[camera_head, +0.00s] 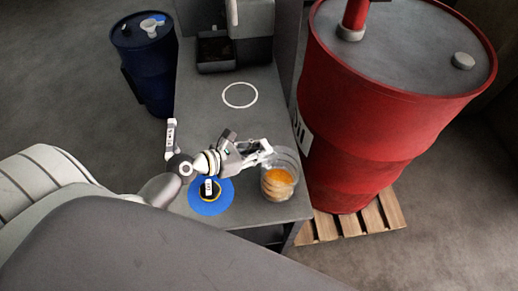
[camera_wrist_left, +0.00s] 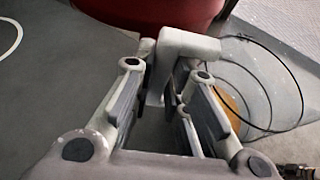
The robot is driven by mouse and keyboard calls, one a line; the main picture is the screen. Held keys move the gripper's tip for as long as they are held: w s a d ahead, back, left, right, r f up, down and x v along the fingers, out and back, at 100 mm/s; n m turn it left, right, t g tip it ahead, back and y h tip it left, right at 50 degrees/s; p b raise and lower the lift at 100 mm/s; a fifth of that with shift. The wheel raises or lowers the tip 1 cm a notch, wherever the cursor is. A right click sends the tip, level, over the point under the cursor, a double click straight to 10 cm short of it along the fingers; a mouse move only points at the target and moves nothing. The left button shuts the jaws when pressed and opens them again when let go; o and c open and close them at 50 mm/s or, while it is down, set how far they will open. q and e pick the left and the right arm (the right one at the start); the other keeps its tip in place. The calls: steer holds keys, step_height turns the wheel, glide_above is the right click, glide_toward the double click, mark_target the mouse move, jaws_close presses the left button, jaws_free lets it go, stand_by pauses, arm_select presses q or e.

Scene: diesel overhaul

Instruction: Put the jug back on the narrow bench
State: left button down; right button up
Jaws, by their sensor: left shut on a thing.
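The clear jug (camera_head: 279,178) holds an orange liquid and looks upright at the right edge of the narrow grey bench (camera_head: 206,122). I cannot tell whether its base touches the bench top. My left gripper (camera_head: 262,152) is shut on the jug's handle, at the jug's left side. In the left wrist view the pale handle (camera_wrist_left: 188,45) sits between the fingers of the left gripper (camera_wrist_left: 175,100), with the jug's clear wall (camera_wrist_left: 262,75) to the right. My right gripper is not in view.
A white ring (camera_head: 240,95) marks a clear part of the bench. A blue disc (camera_head: 222,204) with a small black-and-yellow thing lies nearer. A dark machine (camera_head: 236,52) stands at the back. A red drum (camera_head: 365,135) on a pallet (camera_head: 385,213) stands right, a blue drum (camera_head: 150,65) left.

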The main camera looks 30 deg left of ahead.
arm_select(q)
steer(key=shift+f, duration=0.3)
steer(key=c, duration=1.3)
jaws_free()
steer(key=shift+c, duration=0.2)
steer(key=shift+f, duration=0.1)
steer(key=v, duration=1.2)
